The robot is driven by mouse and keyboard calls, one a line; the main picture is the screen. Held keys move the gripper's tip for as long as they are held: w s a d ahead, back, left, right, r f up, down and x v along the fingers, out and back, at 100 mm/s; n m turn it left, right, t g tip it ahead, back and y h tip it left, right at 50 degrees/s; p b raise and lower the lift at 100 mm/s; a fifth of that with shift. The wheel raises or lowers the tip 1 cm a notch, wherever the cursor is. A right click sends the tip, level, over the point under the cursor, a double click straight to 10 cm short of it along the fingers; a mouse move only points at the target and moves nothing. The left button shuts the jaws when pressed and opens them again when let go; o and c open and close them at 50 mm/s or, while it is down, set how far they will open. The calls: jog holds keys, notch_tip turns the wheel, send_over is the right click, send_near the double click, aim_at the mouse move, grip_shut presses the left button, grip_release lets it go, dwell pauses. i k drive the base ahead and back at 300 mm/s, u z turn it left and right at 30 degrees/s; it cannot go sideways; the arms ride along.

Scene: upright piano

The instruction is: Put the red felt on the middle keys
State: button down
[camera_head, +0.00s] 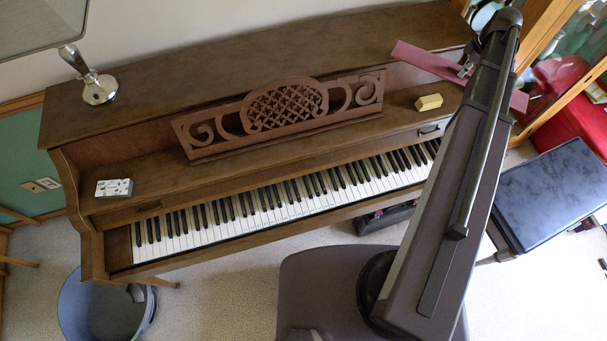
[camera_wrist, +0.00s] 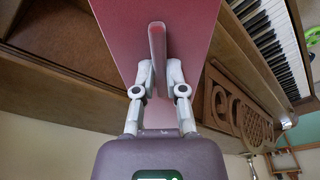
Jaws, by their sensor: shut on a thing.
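The red felt is a long flat strip (camera_head: 425,61) with a raised grip ridge (camera_wrist: 157,45). My gripper (camera_head: 467,68) is shut on that ridge, one finger on each side, as the wrist view (camera_wrist: 159,72) shows. The felt is held in the air over the right end of the piano, tilted down to the right in the head view. My arm hides part of it. The middle keys (camera_head: 288,197) are bare, to the lower left of the felt. The keyboard also shows in the wrist view (camera_wrist: 268,40). My arm covers its far right end.
A carved music stand (camera_head: 285,110) rises behind the keys. A yellow block (camera_head: 428,102) and a small patterned box (camera_head: 114,188) sit on the ledge. A lamp (camera_head: 97,88) stands on the piano top. A dark bench (camera_head: 550,195) is at the right, a blue bin (camera_head: 75,310) at lower left.

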aim_at(288, 200)
jog(key=z, duration=0.1)
jog(key=k, duration=1)
jog(key=u, duration=1.75)
